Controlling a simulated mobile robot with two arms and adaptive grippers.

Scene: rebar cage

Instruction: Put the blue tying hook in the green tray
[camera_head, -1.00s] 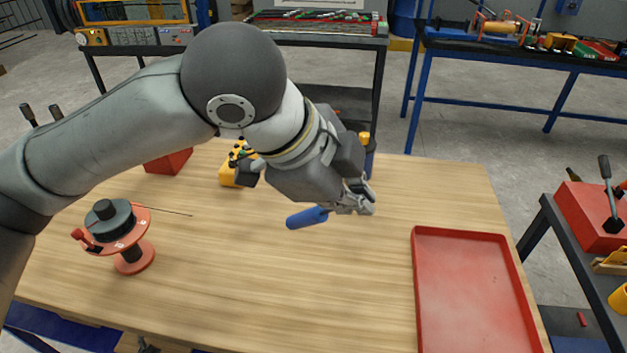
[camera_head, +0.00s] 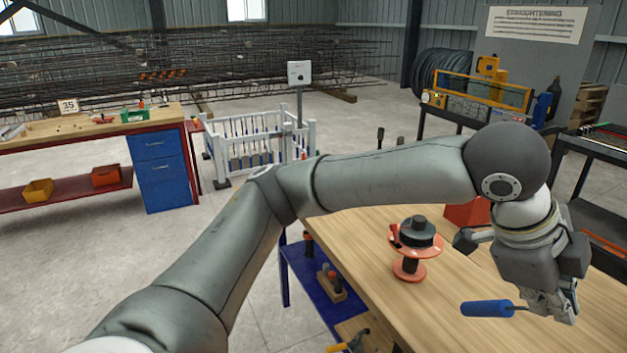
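The blue tying hook (camera_head: 486,308) shows its blue handle pointing left, with a thin metal shaft running into the fingers of my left gripper (camera_head: 560,304). The gripper is shut on that shaft, over the wooden table at the lower right. The hook's far end is hidden by the fingers. A small green tray (camera_head: 135,115) stands on the workbench at the far left, well away from the gripper. My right gripper is not in view.
An orange wire spool (camera_head: 411,262) stands on the wooden table (camera_head: 440,318), left of the gripper. A red block (camera_head: 468,212) is behind it. A white fenced rack (camera_head: 258,145) stands between the table and the far workbench (camera_head: 60,135). Open concrete floor lies at the left.

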